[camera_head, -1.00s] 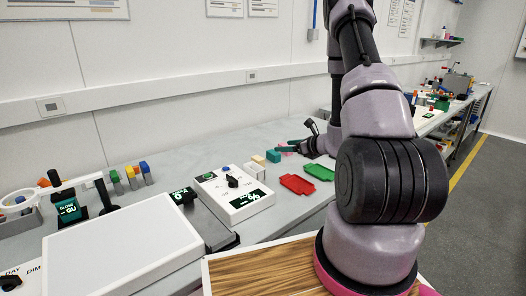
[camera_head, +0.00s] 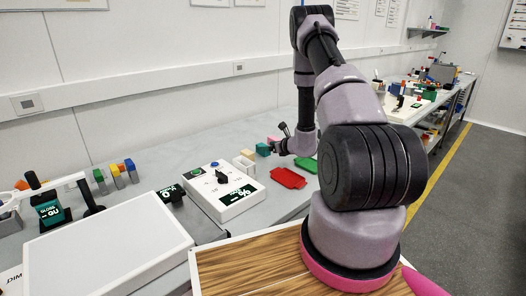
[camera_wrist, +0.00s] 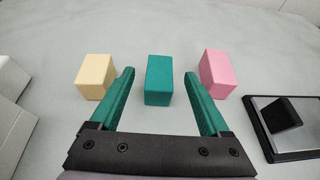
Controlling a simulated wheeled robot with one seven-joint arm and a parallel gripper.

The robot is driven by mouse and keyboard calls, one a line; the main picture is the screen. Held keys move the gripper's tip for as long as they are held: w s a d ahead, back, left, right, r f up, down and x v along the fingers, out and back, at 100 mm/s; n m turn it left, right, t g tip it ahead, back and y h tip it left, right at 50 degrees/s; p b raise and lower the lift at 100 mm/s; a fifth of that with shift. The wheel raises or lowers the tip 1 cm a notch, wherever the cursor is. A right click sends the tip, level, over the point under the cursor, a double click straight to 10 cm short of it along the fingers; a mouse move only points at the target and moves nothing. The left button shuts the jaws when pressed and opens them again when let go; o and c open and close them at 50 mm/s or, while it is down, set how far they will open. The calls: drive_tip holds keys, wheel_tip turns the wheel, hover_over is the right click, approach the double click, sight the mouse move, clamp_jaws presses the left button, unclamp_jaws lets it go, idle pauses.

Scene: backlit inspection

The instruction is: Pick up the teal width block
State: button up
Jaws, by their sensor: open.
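The teal block (camera_wrist: 159,80) stands upright on the grey bench in the wrist view, centred ahead of my gripper (camera_wrist: 160,82). My gripper is open, with one teal finger to the left of the block and one to the right. Clear gaps show between the fingers and the block, and the fingertips reach about level with its near part. In the head view the teal block (camera_head: 262,149) is small, just left of my arm's end. My gripper (camera_head: 277,147) is mostly hidden there.
A cream block (camera_wrist: 95,78) stands left of the teal one and a pink block (camera_wrist: 218,73) right, close outside the fingers. A dark-framed plate (camera_wrist: 287,122) lies at right. Red (camera_head: 289,178) and green (camera_head: 306,164) trays and a white control box (camera_head: 222,190) are nearby.

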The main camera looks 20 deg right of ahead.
drive_tip(key=shift+w+a+f, duration=0.15)
drive_tip(key=shift+w+f, duration=0.1)
drive_tip(key=shift+w, duration=0.25)
clamp_jaws()
